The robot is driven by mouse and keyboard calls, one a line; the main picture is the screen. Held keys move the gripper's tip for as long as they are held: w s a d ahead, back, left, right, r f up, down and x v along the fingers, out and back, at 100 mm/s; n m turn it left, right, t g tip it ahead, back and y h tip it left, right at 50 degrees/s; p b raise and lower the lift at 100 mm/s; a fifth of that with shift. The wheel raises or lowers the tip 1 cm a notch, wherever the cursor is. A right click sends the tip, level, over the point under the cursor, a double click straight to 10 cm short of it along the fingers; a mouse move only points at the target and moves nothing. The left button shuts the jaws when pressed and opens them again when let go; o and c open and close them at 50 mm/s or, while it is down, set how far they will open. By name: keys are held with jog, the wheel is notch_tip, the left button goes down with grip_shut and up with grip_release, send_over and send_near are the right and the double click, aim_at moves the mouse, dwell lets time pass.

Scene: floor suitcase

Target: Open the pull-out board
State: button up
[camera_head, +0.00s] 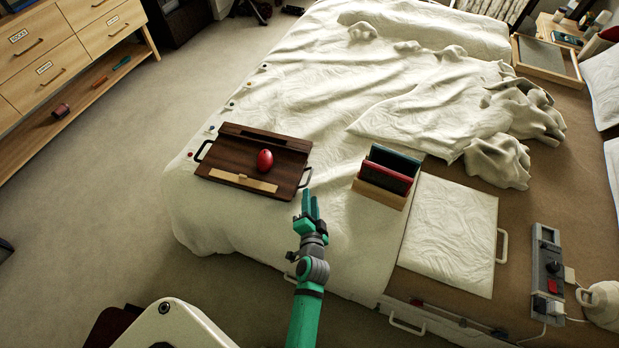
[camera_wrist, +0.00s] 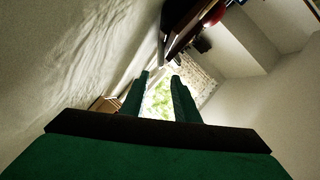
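No part is clearly marked as the pull-out board. A pale flat panel (camera_head: 450,235) with a white handle (camera_head: 502,246) on its right edge lies at the right of the bed in the head view. Another white handle (camera_head: 406,324) is on the bed's front side, below the panel. My gripper (camera_head: 311,204) is above the bed's near part, just below the brown tray and left of the panel, apart from both handles. Its two fingers stand apart with nothing between them, as the wrist view also shows (camera_wrist: 160,77).
A brown wooden tray (camera_head: 230,160) with a red egg-shaped object (camera_head: 265,161) lies on the bed (camera_head: 300,90). A holder with upright books (camera_head: 386,175) stands right of my gripper. A grey control box (camera_head: 548,275) is at the right. Carpet is free on the left.

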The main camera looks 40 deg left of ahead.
aim_at(309, 177)
jog(key=x, duration=1)
jog(key=shift+w+a, duration=0.25)
jog(key=shift+a, duration=0.05)
jog(key=shift+f, duration=0.1)
grip_shut()
